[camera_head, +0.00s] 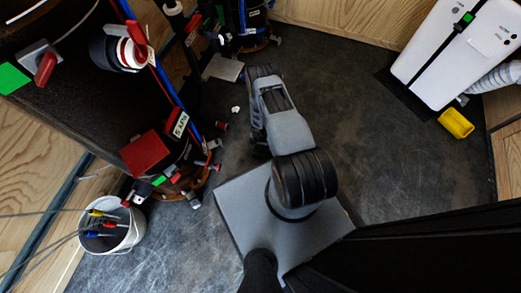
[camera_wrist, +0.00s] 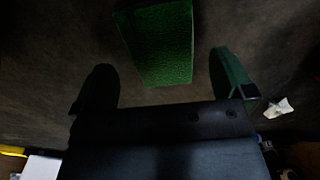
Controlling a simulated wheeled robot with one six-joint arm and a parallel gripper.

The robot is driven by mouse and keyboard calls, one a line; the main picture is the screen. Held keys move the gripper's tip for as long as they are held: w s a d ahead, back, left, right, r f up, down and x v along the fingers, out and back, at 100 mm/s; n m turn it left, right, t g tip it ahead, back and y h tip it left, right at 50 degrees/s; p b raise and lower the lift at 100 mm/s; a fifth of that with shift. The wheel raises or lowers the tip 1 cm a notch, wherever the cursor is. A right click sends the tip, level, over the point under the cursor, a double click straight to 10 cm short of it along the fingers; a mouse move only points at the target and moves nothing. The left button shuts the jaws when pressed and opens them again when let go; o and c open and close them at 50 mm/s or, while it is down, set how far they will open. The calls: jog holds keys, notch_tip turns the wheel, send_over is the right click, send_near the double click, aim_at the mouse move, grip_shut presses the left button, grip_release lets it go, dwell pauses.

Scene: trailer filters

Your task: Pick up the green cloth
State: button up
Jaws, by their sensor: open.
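The green cloth (camera_wrist: 158,45) shows in the wrist view as a thick, folded block with a rough surface, lying on the dark floor. My gripper (camera_wrist: 162,62) is open, with one finger to the left of the cloth and one to the right. The cloth sits beyond and between the fingertips, with clear gaps on both sides and no visible contact. I cannot tell the height of the fingers above it. In the head view my arm covers the floor there, and I cannot make out the cloth.
A white scrap (camera_head: 235,109) lies on the floor left of my arm. A large dark tank (camera_head: 75,100) with valves stands at left, beside a white bucket (camera_head: 113,232) of tools. A white unit (camera_head: 455,50) and a yellow box (camera_head: 455,123) are at right.

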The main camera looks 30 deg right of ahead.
notch_tip(320, 180, down, 2)
jog(key=b, duration=0.3)
jog(key=shift+w+d+f, duration=0.1)
jog(key=shift+f, duration=0.05)
jog(key=shift+f+b, duration=0.45)
jog(key=shift+f, duration=0.2)
jog(key=shift+c, duration=0.5)
jog(key=c, duration=0.8)
jog(key=shift+r, duration=0.2)
